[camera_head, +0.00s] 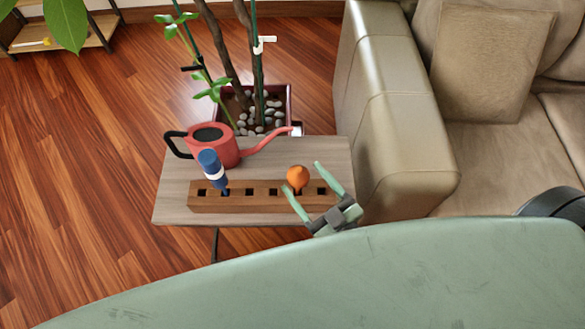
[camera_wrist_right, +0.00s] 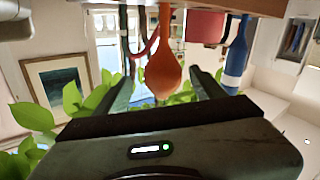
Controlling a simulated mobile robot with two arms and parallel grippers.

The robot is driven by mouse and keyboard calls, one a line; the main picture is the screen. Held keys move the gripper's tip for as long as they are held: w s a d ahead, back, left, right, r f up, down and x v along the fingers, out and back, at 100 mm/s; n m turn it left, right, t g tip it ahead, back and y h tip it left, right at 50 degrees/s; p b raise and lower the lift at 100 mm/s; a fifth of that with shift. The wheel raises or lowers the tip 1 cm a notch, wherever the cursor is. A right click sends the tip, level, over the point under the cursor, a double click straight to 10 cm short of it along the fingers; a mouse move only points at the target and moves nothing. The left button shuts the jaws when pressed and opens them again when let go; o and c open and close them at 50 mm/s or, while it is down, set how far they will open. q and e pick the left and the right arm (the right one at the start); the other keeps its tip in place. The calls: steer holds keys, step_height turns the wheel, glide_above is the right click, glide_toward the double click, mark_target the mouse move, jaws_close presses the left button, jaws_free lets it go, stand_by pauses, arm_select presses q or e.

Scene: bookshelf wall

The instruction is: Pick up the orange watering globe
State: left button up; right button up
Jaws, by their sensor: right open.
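The orange watering globe (camera_head: 297,177) stands in a slot of the brown wooden rack (camera_head: 262,204), right of the rack's middle. In the right wrist view, the orange globe (camera_wrist_right: 163,74) appears upside down between my two fingers, with a visible gap on each side. My right gripper (camera_head: 302,178) is open, with one finger on each side of the globe. The wrist view also shows the right gripper (camera_wrist_right: 164,84) empty, with no finger visibly touching the globe. My left gripper is not in view.
A blue and white globe (camera_head: 211,167) stands in the rack's left part. A red watering can (camera_head: 222,150) is behind it on the small table (camera_head: 170,205). A potted plant (camera_head: 288,104) stands behind the table. A beige sofa (camera_head: 395,120) borders it on the right.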

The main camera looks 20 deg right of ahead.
steer(key=x, duration=0.3)
steer(key=shift+a, duration=0.2)
steer(key=shift+p+x, duration=0.35)
steer(key=shift+x, duration=0.8)
steer(key=shift+w+f, duration=0.2)
steer(key=shift+w, duration=0.1)
steer(key=c, duration=1.2)
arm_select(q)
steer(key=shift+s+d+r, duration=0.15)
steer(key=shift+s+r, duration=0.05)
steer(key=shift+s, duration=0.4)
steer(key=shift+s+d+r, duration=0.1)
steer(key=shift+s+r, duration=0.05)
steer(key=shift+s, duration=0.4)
arm_select(e)
steer(key=shift+c, duration=1.3)
steer(key=shift+r, duration=0.1)
